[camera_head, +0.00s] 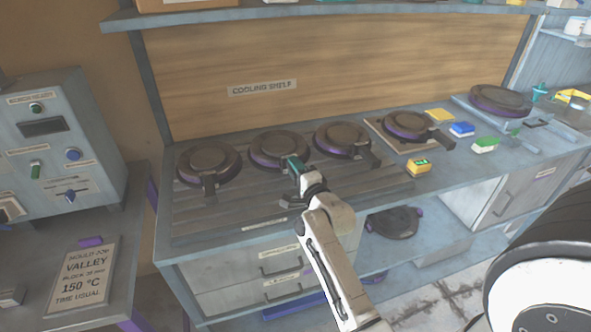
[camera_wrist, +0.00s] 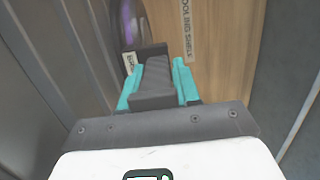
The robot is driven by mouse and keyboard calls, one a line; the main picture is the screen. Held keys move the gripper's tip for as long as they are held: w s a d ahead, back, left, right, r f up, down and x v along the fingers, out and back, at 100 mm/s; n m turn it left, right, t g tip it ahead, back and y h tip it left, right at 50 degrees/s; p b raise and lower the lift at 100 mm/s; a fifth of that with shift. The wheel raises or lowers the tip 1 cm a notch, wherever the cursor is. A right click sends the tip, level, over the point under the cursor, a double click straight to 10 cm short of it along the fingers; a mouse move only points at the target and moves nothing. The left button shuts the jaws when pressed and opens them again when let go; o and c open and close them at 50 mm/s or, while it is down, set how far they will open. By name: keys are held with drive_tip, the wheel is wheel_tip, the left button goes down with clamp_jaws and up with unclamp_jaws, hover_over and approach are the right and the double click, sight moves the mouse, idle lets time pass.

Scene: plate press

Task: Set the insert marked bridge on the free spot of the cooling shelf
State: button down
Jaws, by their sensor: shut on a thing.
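The cooling shelf (camera_head: 240,215) is a slatted rack below the sign "COOLING SHELF". Three round dark inserts stand in a row along its back: a left one (camera_head: 207,160), a middle one (camera_head: 277,147) and a right one (camera_head: 341,135). My gripper (camera_head: 294,164) is at the front of the middle insert, over its handle. In the wrist view my gripper (camera_wrist: 157,88) has teal fingers shut on a dark grey handle (camera_wrist: 153,82). A small white label beyond it is partly hidden and its marking is unreadable. Whether the held insert touches the shelf I cannot tell.
Another dark insert (camera_head: 407,123) lies on a board to the right. Yellow, blue and green blocks (camera_head: 462,129) lie beside it. One more round plate (camera_head: 498,99) is at the far right. A control box (camera_head: 50,150) stands left. The shelf's front slats are clear.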

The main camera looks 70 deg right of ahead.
drive_tip(key=c, duration=0.8)
unclamp_jaws()
drive_tip(key=shift+f, duration=0.1)
drive_tip(key=shift+r, duration=0.2)
drive_tip(key=v, duration=1.2)
drive_tip(key=shift+b, duration=0.3)
